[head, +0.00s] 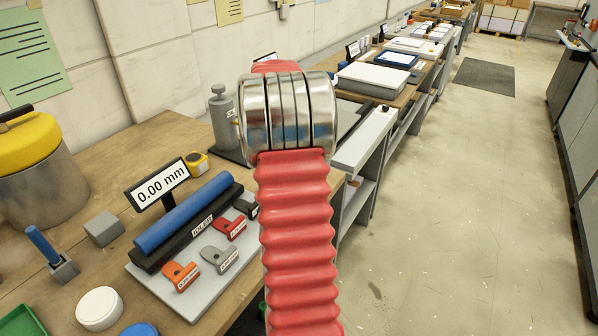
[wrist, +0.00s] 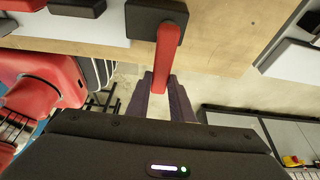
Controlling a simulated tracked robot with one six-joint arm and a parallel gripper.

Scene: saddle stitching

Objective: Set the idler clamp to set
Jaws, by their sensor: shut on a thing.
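In the wrist view, a red lever (wrist: 168,50) sticks out from a dark block (wrist: 150,15) at the edge of the wooden bench. The two dark fingers of my gripper (wrist: 160,80) are shut on the lever's free end, one on each side. In the head view, a blue roller (head: 185,215) lies along a black base (head: 190,238) labelled IDLER. A display (head: 160,186) behind it reads 0.00 mm. My red arm hides the gripper and the lever in the head view. I cannot read any clamp marking.
Orange (head: 180,274), grey (head: 220,259) and red (head: 230,228) tagged pieces lie on a pale plate before the roller. A yellow-topped drum (head: 35,150) and a white round lid (head: 99,307) stand to the left. The floor aisle at right is clear.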

